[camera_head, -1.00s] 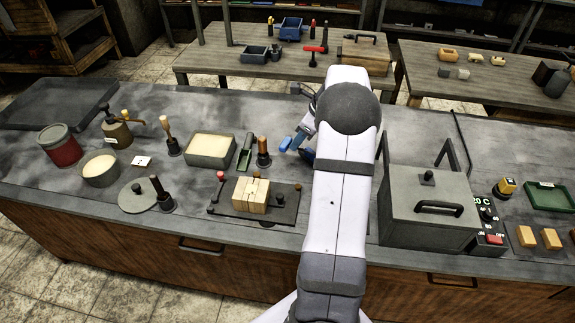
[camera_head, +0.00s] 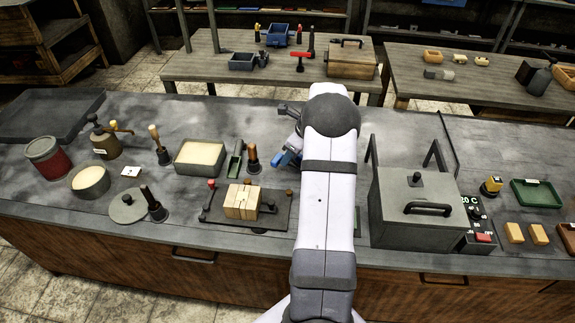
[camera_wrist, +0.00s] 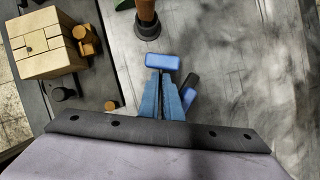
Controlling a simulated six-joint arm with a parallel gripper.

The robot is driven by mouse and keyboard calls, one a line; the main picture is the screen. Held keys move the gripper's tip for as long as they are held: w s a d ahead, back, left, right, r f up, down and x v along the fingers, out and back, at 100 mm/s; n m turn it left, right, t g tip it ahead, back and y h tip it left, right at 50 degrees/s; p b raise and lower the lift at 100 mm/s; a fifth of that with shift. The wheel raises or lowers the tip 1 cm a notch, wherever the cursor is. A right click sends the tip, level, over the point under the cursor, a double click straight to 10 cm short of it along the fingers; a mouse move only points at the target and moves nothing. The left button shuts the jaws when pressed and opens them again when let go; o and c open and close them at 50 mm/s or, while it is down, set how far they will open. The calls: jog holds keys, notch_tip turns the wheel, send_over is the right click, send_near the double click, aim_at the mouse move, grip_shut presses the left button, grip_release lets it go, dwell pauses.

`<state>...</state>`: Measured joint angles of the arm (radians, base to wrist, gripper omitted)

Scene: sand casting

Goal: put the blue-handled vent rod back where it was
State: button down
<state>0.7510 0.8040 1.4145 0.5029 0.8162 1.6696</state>
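The vent rod's bright blue handle (camera_wrist: 162,62) lies across the tips of my gripper (camera_wrist: 164,78) in the wrist view. The blue fingers are close together, with the handle at their ends; the rod's shaft is hidden. In the head view, my gripper (camera_head: 287,158) is partly hidden by my arm, over the bench right of a brown-handled tool in a black base (camera_head: 252,158). That tool's base (camera_wrist: 147,30) is just beyond the blue handle in the wrist view. Another small blue piece (camera_wrist: 189,98) and a black piece (camera_wrist: 191,80) show beside the right finger; what they are is unclear.
A wooden block mould (camera_head: 242,202) sits on a dark plate (camera_head: 276,218) in front of my gripper. A green scoop (camera_head: 234,160) and a sand tray (camera_head: 201,172) are to the left. A grey lidded furnace box (camera_head: 415,225) stands right of my arm. Bare bench shows right in the wrist view.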

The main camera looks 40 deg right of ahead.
jog(key=shift+f+p, duration=0.3)
jog(key=shift+f, duration=1.6)
jog(key=c, duration=2)
grip_release()
jog(key=b+v, duration=0.1)
jog(key=v, duration=1.1)
jog(key=shift+b, duration=0.3)
